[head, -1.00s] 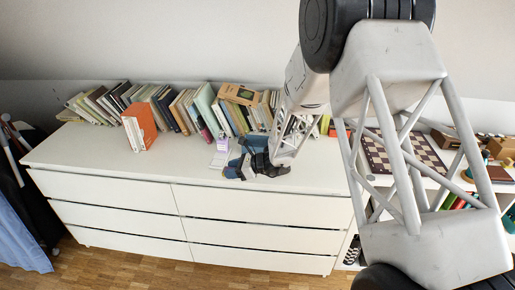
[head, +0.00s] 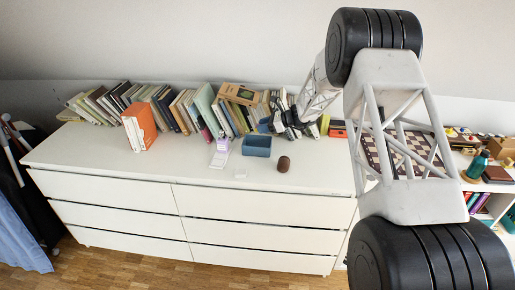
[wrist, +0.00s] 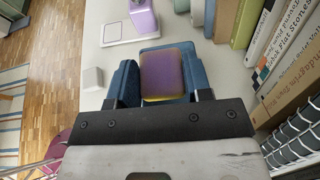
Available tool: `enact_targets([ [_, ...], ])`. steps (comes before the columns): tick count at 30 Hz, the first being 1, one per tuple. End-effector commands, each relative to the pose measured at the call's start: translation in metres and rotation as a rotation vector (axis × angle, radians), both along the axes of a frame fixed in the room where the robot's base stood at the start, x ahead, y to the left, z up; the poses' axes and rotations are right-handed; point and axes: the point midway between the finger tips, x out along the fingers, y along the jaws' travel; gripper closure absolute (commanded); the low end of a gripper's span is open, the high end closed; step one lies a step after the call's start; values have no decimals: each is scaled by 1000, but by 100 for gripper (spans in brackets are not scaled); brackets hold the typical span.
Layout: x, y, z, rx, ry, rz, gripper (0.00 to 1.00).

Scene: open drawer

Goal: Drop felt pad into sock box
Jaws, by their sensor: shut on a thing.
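The sock box, a blue open-topped box (head: 257,146), sits upright on the white dresser top. My gripper (head: 273,123) is behind and slightly right of it, close to the row of books. In the wrist view my gripper (wrist: 163,85) is shut on a flat purple pad with a yellowish edge (wrist: 163,72), which I take for the felt pad. The pad is between the blue fingers and apart from the box in the head view. Blue shapes around the pad in the wrist view make it hard to tell how much of the box shows there.
A purple item (head: 223,144) on a white stand is left of the box. A small white block (head: 240,174) and a brown rounded object (head: 284,163) are in front. Books (head: 165,105) line the back. The dresser's left front (head: 90,155) is clear.

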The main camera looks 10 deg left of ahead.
Motion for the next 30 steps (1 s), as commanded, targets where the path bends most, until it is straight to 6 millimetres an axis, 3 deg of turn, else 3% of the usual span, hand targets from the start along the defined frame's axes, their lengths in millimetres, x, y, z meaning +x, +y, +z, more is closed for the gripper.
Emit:
enact_targets([
  [17,3,-2,-1,-1,1,0,80],
  [30,3,-2,-31,0,1,0,80],
])
